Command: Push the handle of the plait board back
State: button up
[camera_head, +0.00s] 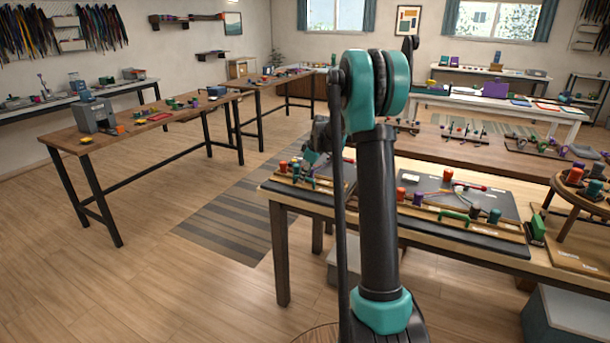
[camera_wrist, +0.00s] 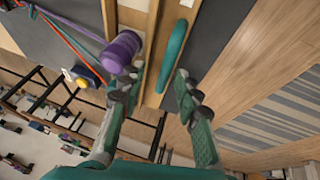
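The plait board (camera_wrist: 32,42) shows in the wrist view as a grey panel with a wooden strip along its edge. A long teal handle (camera_wrist: 176,52) lies lengthwise along that strip. My gripper (camera_wrist: 155,86) is open, one finger on each side of the handle's near end; I cannot tell whether either finger touches it. In the head view my arm hides much of this board and the gripper.
A second board (camera_head: 430,187) with bobbins and a green handle (camera_head: 454,215) lies to the right on the same table. A round braiding stand (camera_head: 582,190) is further right. A striped rug (camera_head: 235,223) lies on open floor to the left.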

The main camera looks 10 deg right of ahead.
jog(key=v, duration=1.2)
